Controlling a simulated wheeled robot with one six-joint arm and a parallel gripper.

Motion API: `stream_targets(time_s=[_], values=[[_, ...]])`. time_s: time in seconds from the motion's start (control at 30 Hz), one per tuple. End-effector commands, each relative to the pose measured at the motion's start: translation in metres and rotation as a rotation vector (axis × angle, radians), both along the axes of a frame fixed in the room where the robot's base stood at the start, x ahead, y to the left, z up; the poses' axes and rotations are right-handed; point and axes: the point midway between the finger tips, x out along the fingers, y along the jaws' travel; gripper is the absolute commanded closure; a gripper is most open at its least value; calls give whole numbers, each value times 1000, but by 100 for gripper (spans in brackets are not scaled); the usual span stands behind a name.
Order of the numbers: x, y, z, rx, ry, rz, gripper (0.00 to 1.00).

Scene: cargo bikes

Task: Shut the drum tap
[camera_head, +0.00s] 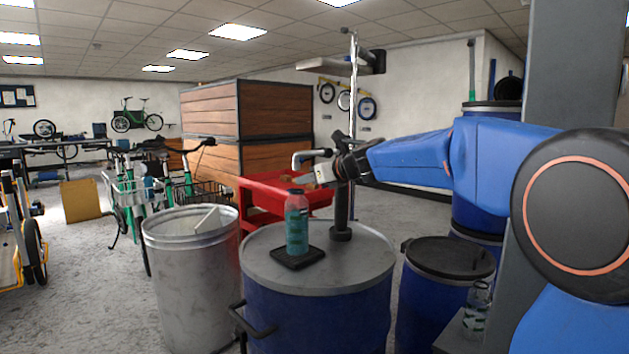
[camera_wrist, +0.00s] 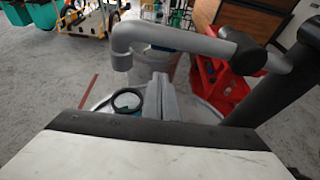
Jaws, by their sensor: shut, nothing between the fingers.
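The blue drum (camera_head: 318,318) has a grey lid with a black post (camera_head: 341,212) standing on it. The tap has a grey bent spout (camera_head: 298,158), which crosses the top of the wrist view (camera_wrist: 180,40). A black knob-like part (camera_wrist: 248,54) sits on the pipe near the post; whether the tap is open cannot be told. A clear bottle with blue-green contents (camera_head: 297,225) stands upright on a black square pad (camera_head: 298,257) on the lid. Its round mouth shows below the spout (camera_wrist: 127,100). My gripper (camera_head: 324,172) is shut and empty, close beside the spout and post; contact is unclear.
A grey metal bin (camera_head: 192,285) stands left of the drum. A red cart (camera_head: 262,203) and wooden crates (camera_head: 238,120) are behind. A lower blue drum with a black lid (camera_head: 450,257) stands at right, near another bottle (camera_head: 476,308).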

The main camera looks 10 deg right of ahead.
Motion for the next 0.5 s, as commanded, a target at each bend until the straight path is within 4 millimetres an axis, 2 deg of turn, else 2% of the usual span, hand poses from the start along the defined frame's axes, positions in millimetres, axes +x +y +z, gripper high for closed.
stream_targets(time_s=[0.03, 0.2, 0.5], values=[[-2, -1, 12, -1, -9, -1, 100], [-2, -1, 29, 0, -7, -1, 100], [-2, -1, 35, 1, -5, -2, 100]])
